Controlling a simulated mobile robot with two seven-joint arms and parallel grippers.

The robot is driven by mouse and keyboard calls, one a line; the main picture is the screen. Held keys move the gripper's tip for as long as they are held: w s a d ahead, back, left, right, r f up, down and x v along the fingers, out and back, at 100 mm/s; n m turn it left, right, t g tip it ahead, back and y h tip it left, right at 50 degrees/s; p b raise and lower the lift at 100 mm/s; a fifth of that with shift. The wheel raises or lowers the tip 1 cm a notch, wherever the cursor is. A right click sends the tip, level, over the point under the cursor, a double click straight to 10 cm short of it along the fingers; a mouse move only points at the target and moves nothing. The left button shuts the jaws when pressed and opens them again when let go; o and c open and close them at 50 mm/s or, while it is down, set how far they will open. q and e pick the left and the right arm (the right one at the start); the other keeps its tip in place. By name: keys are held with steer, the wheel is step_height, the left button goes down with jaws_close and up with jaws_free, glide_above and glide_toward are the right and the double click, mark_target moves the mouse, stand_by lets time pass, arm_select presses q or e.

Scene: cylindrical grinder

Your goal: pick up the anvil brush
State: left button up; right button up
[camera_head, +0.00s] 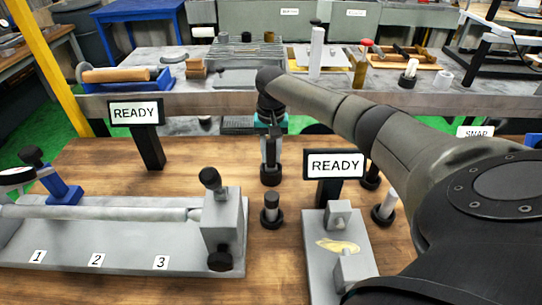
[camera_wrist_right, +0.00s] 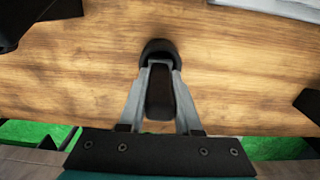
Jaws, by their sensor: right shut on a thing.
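My right gripper (camera_head: 270,158) reaches down over the wooden table from the right. It is shut on a dark, narrow upright piece with a round black end, which I take to be the anvil brush (camera_head: 270,175). In the right wrist view, the two grey fingers of the right gripper (camera_wrist_right: 158,92) close on both sides of the brush's black body (camera_wrist_right: 158,88). The round black end of the brush lies just beyond the fingertips, against the wood. I cannot tell whether it touches the table. My left gripper is not in view.
A black-and-grey post (camera_head: 271,212) stands just in front of the held piece. A grey fixture with a bar (camera_head: 120,214) lies at left, a grey block fixture (camera_head: 322,265) at right. READY signs (camera_head: 135,114) and (camera_head: 335,165) flank the gripper. More black-based posts (camera_head: 385,210) stand right.

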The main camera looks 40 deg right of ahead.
jaws_close()
